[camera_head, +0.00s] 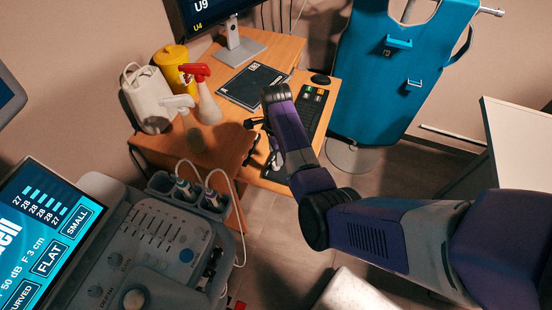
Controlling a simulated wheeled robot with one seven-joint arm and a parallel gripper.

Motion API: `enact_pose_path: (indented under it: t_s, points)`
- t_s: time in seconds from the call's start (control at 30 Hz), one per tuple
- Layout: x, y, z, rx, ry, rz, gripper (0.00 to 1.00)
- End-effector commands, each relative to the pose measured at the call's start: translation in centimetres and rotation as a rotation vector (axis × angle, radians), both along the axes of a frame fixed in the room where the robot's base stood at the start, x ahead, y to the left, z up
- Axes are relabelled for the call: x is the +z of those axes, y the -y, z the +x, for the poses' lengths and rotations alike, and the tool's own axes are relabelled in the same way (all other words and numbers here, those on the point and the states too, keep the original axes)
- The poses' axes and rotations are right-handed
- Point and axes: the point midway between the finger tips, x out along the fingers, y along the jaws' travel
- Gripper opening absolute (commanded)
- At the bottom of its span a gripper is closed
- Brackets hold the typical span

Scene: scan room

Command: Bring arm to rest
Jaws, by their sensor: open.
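My arm, purple and grey, enters from the right edge in the head view and bends up toward the wooden desk (220,143). My gripper (257,140) is at the far end of the arm, in front of the desk's right part. Its dark fingers are open, and I see nothing held between them. Part of the gripper is hidden behind my wrist link.
An ultrasound console (150,245) with a screen (40,240) stands at lower left. The desk holds spray bottles (207,100), a white jug (147,97), a yellow bin (172,62), a keyboard (312,105) and a monitor. A blue apron (395,75) hangs behind. Floor shows between.

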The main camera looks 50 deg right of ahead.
Motion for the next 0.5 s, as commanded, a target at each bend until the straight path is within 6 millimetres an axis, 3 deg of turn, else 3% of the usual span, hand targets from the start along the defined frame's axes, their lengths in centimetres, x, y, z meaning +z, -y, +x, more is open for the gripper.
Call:
enact_pose_path:
  t_s: [0.2, 0.5]
  points:
    - [1.8, 0.0, 0.0, 0.000, 0.000, 0.000, 0.50]
    - [2.0, 0.0, 0.0, 0.000, -0.001, 0.001, 0.50]
